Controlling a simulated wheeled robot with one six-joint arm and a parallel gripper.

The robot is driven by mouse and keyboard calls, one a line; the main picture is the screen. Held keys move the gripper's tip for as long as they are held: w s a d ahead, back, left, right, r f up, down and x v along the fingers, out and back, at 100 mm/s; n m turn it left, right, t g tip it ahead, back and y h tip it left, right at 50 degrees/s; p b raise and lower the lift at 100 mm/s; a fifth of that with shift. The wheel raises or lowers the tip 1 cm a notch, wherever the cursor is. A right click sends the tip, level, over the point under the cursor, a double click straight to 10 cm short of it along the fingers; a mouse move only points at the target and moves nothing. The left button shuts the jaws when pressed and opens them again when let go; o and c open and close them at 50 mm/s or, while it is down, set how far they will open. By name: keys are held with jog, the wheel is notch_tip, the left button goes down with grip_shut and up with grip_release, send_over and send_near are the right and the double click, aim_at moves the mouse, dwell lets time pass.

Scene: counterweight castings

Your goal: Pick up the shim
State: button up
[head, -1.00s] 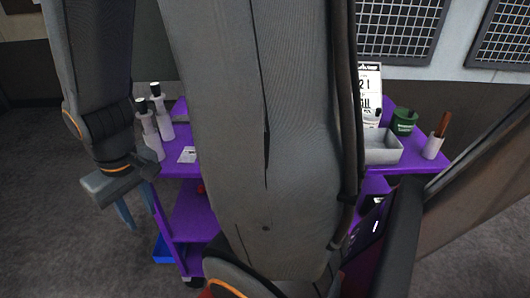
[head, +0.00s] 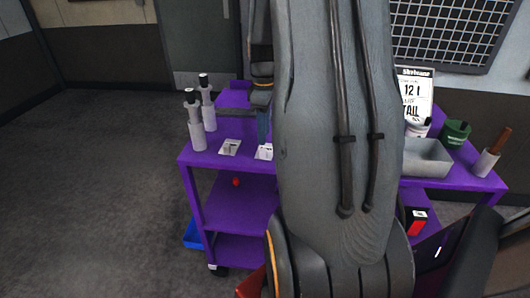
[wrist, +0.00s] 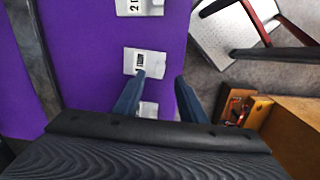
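My gripper (wrist: 160,77) is open in the wrist view, its two blue fingers apart with nothing visibly held between them. It points down over the purple cart top (wrist: 85,60). A white card (wrist: 148,70) with dark print lies just beyond the left fingertip. Another white card (wrist: 148,109) lies partly hidden between the fingers. I cannot make out a shim for certain on these cards. In the head view, a small grey shape lies on the left card (head: 229,148). The card to its right (head: 264,152) is close below my gripper, which is partly hidden by my arm.
White-grey bottles (head: 196,125) stand at the cart's left corner. On the right are a grey tray (head: 427,158), a green container (head: 455,133), a cup (head: 486,163) with a brown handle and a printed sign (head: 415,92). A third card (wrist: 140,7) lies farther along the cart top.

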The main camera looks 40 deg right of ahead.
aim_at(263, 150)
jog(key=shift+f+p, duration=1.3)
jog(key=shift+f, duration=2.35)
jog(key=shift+c, duration=0.3)
jog(key=shift+w, duration=0.1)
grip_shut()
